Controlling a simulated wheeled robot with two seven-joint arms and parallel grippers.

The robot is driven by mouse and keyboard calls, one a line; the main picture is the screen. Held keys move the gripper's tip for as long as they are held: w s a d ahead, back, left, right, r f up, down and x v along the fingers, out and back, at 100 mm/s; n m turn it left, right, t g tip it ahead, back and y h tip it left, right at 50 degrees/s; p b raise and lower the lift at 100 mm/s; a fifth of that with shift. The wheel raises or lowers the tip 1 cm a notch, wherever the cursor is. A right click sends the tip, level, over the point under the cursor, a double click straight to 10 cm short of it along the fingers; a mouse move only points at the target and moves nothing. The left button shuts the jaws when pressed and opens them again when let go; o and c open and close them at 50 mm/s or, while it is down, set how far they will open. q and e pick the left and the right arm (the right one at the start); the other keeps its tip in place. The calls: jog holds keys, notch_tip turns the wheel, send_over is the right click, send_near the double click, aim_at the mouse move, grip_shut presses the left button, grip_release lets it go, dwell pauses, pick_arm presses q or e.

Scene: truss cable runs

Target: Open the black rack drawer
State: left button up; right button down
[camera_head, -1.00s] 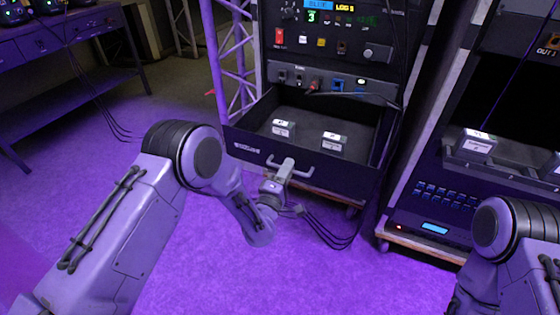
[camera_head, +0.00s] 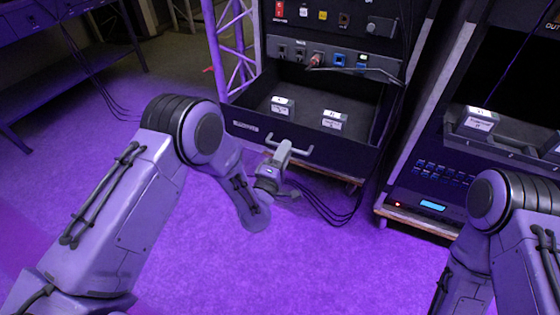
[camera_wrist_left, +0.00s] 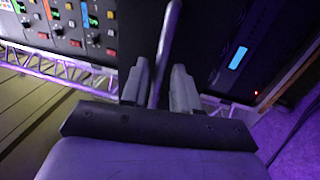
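The black rack drawer (camera_head: 345,153) stands pulled out of the rack in the head view, its inside showing. Its grey bar handle (camera_head: 303,151) is on the front face. My left gripper (camera_head: 283,153) is at the left part of this handle. In the left wrist view the handle bar (camera_wrist_left: 167,40) runs between the two parted fingers of my left gripper (camera_wrist_left: 160,88), with a gap beside the right finger. Two small grey labelled boxes (camera_head: 282,106) (camera_head: 333,121) sit inside the drawer. My right gripper is out of view; only my right arm shows at the lower right.
A second rack (camera_head: 430,180) with a blue-lit panel stands at the right. A cable (camera_head: 360,70) hangs from the panel above the drawer. A truss (camera_head: 230,50) stands left of the rack, and a table (camera_head: 60,75) farther left.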

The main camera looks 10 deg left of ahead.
pick_arm(q)
jog(key=v, duration=0.8)
jog(key=shift+s, duration=0.4)
jog(key=shift+a+f, duration=0.1)
